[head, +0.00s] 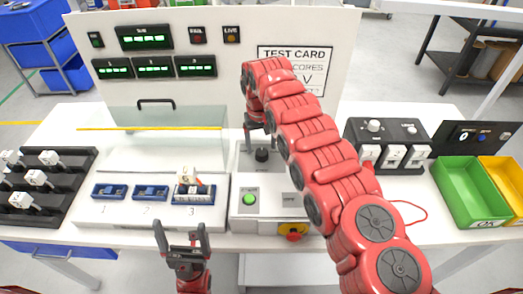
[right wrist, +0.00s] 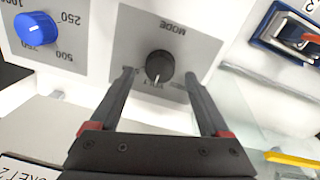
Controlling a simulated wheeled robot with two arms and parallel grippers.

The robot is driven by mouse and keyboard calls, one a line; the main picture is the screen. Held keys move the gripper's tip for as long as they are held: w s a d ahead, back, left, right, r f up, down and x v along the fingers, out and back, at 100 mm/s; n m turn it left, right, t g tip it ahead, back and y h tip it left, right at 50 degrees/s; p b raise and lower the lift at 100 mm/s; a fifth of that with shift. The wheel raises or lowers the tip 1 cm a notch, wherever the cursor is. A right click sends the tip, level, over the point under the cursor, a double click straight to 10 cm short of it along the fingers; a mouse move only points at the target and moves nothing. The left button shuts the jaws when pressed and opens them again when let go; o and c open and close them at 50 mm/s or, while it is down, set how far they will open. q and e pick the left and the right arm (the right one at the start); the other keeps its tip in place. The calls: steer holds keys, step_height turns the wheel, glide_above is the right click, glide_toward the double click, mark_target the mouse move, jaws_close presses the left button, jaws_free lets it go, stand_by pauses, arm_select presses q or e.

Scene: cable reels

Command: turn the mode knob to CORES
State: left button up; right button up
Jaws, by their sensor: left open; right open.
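The black mode knob (right wrist: 160,66) sits on a grey plate marked MODE, upside down in the right wrist view. Its white pointer line faces down in that picture, toward a label partly hidden by my gripper; CORES is not readable there. In the head view the knob (head: 262,155) stands on the white console. My right gripper (right wrist: 159,80) is open, with one fingertip to each side of the knob in the picture and no visible contact. My left gripper (head: 181,232) is open and empty at the front.
A blue dial (right wrist: 35,30) is beside the mode plate. The console also has a green button (head: 250,199) and a red-yellow emergency stop (head: 293,232). A clear hinged cover (head: 150,140) stands left, behind several blue sockets. A test card (head: 300,70) is on the back panel.

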steer(key=shift+f, duration=1.15)
jaws_close()
